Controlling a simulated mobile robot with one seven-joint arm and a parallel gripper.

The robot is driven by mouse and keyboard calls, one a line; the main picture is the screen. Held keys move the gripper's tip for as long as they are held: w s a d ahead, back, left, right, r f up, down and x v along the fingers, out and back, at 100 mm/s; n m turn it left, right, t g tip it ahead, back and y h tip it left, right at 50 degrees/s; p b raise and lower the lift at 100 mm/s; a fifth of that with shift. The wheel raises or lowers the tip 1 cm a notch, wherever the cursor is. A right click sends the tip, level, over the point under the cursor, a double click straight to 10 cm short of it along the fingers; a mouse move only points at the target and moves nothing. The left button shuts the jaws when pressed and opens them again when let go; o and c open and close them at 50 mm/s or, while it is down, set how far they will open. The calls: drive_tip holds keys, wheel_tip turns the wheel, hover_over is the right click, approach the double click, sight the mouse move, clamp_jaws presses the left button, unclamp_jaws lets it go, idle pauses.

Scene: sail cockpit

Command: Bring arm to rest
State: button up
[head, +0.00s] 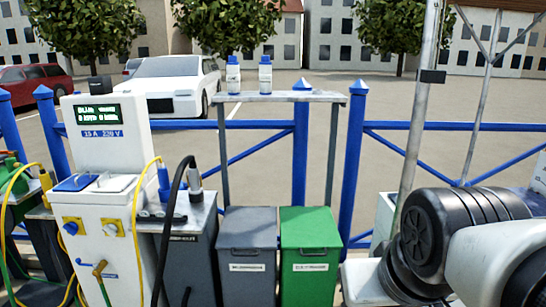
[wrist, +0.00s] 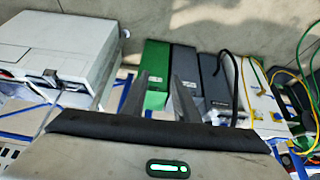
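My gripper (wrist: 161,92) shows in the wrist view. Its two dark fingers point away from the camera with a clear gap between them, and nothing is held. My arm (head: 455,235), black and white, fills the lower right of the head view. The fingers cannot be made out in the head view. In the wrist view the fingers appear in front of the green bin (wrist: 155,62) and the grey bin (wrist: 185,65); I cannot tell the distance, and no contact shows.
A white power pedestal (head: 112,150) with yellow and black cables stands left. Green (head: 310,265) and grey (head: 247,265) bins stand in the middle, below a shelf (head: 270,97) with two white bottles. A blue railing (head: 355,160) runs behind. A grey pole (head: 420,110) rises beside my arm.

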wheel_tip(320, 180, up, 26)
drive_tip(key=s+p, duration=0.1)
drive_tip(key=p, duration=2.5)
drive_tip(key=shift+a, duration=0.15)
